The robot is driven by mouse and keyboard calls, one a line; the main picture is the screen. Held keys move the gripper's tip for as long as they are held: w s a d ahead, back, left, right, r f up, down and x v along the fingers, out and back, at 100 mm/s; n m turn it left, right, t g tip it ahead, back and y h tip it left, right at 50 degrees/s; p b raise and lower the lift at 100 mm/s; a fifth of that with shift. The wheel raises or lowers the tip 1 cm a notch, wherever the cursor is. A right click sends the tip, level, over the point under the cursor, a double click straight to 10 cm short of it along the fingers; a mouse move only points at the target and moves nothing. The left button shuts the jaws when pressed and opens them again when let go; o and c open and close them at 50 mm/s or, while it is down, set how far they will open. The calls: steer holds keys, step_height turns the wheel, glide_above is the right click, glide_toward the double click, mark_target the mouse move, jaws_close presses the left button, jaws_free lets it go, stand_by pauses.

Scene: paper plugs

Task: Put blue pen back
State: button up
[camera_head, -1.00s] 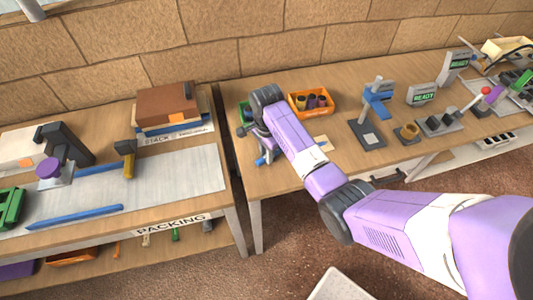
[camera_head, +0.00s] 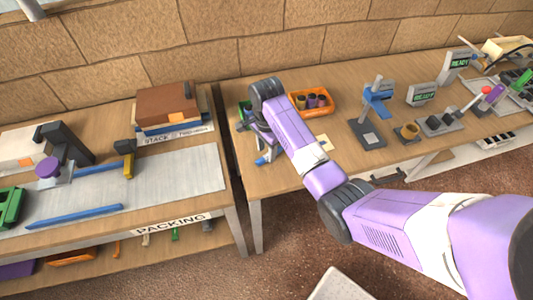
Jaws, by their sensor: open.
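A short blue piece (camera_head: 263,160), possibly the blue pen, shows just below my gripper (camera_head: 258,142), near the left end of the right table. Whether it touches the fingers cannot be made out. My gripper is open, and my wrist and forearm partly hide it. A long blue stick (camera_head: 75,216) lies on the grey mat of the left packing table. Which of these blue things is the pen is not certain.
An orange bin (camera_head: 318,103) with dark cylinders stands right behind my wrist. A green item (camera_head: 243,107) sits left of it. A blue-and-grey stand (camera_head: 372,120) is to the right. A gap separates the tables. A yellow-ended tool (camera_head: 129,165) lies on the packing table.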

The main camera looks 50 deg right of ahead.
mark_target(266, 156)
step_height(266, 156, up, 10)
steer(key=p, duration=0.2)
stand_by(0.7)
